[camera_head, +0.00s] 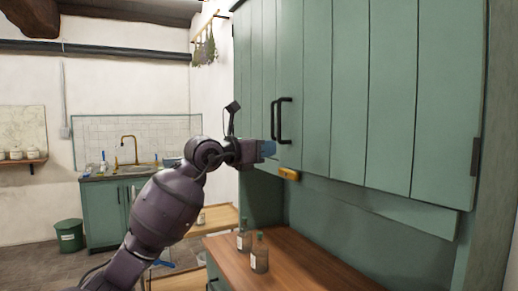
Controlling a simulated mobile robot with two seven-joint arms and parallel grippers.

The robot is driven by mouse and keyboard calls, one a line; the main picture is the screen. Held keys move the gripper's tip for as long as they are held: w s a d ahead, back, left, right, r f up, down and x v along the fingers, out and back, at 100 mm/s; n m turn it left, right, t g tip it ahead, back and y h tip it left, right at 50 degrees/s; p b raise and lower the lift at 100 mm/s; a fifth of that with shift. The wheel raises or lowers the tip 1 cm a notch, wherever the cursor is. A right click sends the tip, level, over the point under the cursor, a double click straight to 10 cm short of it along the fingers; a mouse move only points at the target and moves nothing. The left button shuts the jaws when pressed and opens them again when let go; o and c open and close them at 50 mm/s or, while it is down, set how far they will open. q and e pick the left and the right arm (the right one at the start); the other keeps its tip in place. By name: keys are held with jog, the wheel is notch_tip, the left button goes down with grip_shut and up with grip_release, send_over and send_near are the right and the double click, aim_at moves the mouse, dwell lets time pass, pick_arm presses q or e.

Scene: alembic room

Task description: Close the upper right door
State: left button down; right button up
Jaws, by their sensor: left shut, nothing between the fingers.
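The upper right door (345,100) is a wide green planked panel with a dark hinge at its right edge. It looks flush or nearly flush with the cabinet; a small gap cannot be ruled out. Its black handle (285,121) is at its left side, next to the handle of the narrower upper left door (254,80). My left gripper (269,149), with bluish fingertips, is shut and empty just below and left of the handles, in front of the door seam. Whether it touches a door cannot be told. My right gripper is not in view.
Two bottles (260,254) (243,237) stand on the wooden counter (300,265) below the doors. A small yellow object (289,174) is under the cabinet's lower edge. A sink cabinet (105,213) and a green bin (69,236) are at the back left.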

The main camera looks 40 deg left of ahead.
aim_at(302, 145)
pick_arm(q)
jog(key=x, duration=0.8)
jog(key=shift+d, duration=0.1)
jog(key=shift+w+d, duration=0.15)
jog(key=shift+w, duration=0.45)
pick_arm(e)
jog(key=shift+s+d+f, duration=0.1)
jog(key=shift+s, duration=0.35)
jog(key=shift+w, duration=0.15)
